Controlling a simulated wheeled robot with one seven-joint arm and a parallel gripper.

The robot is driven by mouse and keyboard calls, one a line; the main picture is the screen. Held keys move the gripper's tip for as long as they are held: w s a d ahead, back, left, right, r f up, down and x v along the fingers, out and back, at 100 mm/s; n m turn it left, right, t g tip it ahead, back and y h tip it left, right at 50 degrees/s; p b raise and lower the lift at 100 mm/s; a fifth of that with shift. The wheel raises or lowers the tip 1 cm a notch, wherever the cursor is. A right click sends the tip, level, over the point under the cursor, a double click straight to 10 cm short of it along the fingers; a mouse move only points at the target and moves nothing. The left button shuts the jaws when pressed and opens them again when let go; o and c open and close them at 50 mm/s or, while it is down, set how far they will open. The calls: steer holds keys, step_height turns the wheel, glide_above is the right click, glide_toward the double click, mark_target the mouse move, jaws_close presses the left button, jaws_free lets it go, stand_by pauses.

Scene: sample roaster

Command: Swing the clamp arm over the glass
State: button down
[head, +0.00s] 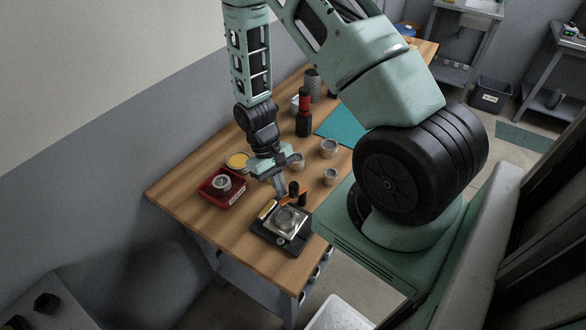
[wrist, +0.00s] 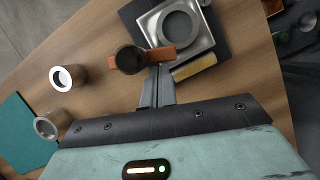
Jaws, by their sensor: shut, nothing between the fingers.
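The glass (head: 288,217) is a round disc set in a square steel frame on a black base. It also shows in the wrist view (wrist: 179,26) at the top. The clamp arm is an orange bar (wrist: 160,56) with a dark round part (wrist: 130,60) on it. It lies along the near edge of the steel frame, beside the glass and not over it. In the head view the orange bar (head: 295,200) is partly hidden. My gripper (wrist: 160,68) is shut and empty, its fingertips right at the orange bar. I cannot tell whether they touch.
A brass cylinder (wrist: 194,67) lies by the frame. Small metal cups (head: 329,148) stand behind on the wooden table (head: 180,200). A red tray (head: 212,198) holding a round item is at the left. A dark red-topped bottle (head: 304,118) and a teal mat (head: 338,125) are farther back.

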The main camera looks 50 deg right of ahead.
steer(key=shift+s+a+n+h, duration=0.35)
steer(key=shift+s+n, duration=0.1)
steer(key=shift+n, duration=0.45)
steer(key=shift+s+a+n+h, duration=0.2)
steer(key=shift+s+n+h, duration=0.2)
steer(key=shift+n, duration=0.5)
